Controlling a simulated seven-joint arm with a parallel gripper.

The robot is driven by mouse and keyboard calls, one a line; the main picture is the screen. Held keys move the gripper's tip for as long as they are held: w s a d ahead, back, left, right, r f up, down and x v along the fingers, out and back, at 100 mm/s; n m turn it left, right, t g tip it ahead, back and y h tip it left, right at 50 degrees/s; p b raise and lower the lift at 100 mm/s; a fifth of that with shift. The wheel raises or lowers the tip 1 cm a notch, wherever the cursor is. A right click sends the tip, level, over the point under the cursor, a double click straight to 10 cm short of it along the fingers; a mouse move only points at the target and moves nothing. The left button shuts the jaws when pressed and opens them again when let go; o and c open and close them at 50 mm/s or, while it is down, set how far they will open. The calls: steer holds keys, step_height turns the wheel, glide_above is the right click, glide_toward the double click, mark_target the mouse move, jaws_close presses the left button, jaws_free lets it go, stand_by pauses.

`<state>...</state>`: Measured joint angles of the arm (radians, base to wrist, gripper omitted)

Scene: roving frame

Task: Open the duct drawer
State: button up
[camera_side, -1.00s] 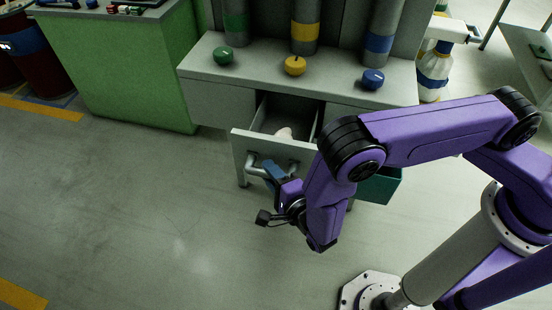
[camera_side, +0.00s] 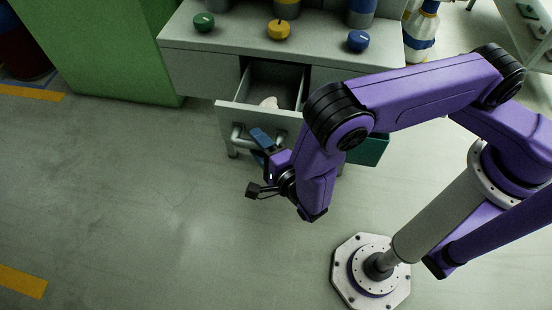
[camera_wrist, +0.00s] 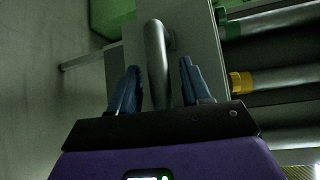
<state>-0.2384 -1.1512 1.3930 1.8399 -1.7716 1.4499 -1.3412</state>
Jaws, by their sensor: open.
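The grey duct drawer (camera_side: 227,111) is pulled out of the middle of the cabinet, and its inside shows from above. A small white object (camera_side: 269,102) lies in it. The drawer's metal bar handle (camera_side: 237,138) is on its front and also shows in the wrist view (camera_wrist: 156,55). My gripper (camera_side: 260,137) is at the handle, with its blue fingers apart. In the wrist view, the handle bar runs between the fingers of my gripper (camera_wrist: 160,82), with a visible gap on each side. The handle's right end is hidden by my gripper and arm in the side view.
The cabinet top (camera_side: 225,45) carries a green knob (camera_side: 204,22), a yellow knob (camera_side: 279,29) and a blue knob (camera_side: 358,40) before matching banded ducts. A teal bin (camera_side: 370,150) is right of the drawer. Floor (camera_side: 130,200) in front is clear.

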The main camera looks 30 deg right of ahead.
steer(key=s+r, duration=0.2)
steer(key=s, duration=1.5)
steer(key=shift+r, duration=0.2)
steer(key=shift+d, duration=0.1)
steer(key=w+d+r+m+g+h, duration=0.2)
steer(key=d+r+m+g+h, duration=0.25)
steer(key=d+m, duration=0.4)
steer(key=w+d+r+m+g+h, duration=0.2)
steer(key=d+r+m+g+h, duration=0.3)
steer(key=m, duration=0.6)
steer(key=s+d+r+m+g+y, duration=0.3)
steer(key=s+d+r+m+y, duration=0.1)
steer(key=m, duration=0.6)
steer(key=s+d+r+m+g+y, duration=0.3)
steer(key=d+r+m+y, duration=0.3)
steer(key=d+m, duration=0.3)
steer(key=shift+s+r+m+g, duration=0.25)
steer(key=shift+s+m+g, duration=0.1)
steer(key=shift+s+m, duration=0.4)
